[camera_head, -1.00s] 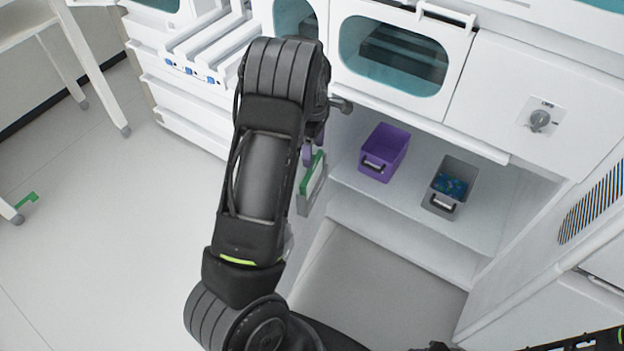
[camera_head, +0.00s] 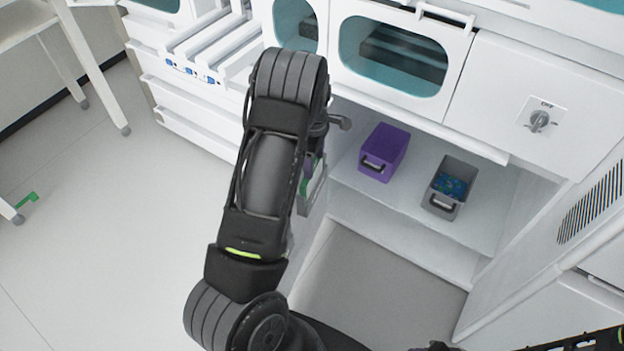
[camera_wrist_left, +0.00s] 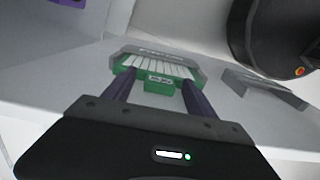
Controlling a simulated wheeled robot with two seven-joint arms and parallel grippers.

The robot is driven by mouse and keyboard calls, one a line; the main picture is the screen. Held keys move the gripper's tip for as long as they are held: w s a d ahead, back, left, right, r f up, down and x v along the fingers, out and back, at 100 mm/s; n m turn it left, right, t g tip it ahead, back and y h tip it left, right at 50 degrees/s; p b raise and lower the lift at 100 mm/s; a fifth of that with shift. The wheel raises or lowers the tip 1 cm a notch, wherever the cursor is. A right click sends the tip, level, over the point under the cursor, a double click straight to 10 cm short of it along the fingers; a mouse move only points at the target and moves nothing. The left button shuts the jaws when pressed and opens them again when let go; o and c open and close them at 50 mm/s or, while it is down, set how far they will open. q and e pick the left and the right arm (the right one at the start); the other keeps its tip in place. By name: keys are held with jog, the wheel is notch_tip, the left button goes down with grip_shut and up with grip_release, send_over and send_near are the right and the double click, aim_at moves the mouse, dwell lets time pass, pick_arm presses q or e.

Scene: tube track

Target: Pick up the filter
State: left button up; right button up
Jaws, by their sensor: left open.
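The filter (camera_wrist_left: 160,66) is a grey-framed piece with white pleats and a green front with a small tab, seen ahead of my left gripper in the left wrist view. In the head view the filter (camera_head: 313,190) shows only in part beside my forearm, at the left end of the shelf. My left gripper (camera_wrist_left: 155,90) is open, with its two dark purple fingers to either side of the green tab. I cannot tell whether they touch it. In the head view my left gripper (camera_head: 309,165) is mostly hidden behind its own arm. The right gripper is not visible.
A purple bin (camera_head: 384,152) and a grey bin (camera_head: 450,187) with blue-green contents stand on the white shelf (camera_head: 400,208) to the right. Windowed cabinet doors (camera_head: 392,55) and a panel with a rotary knob (camera_head: 539,121) are above. Open floor lies at left.

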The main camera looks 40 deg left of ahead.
pick_arm(q)
jog(key=shift+c, duration=0.4)
grip_shut()
dwell(0.4)
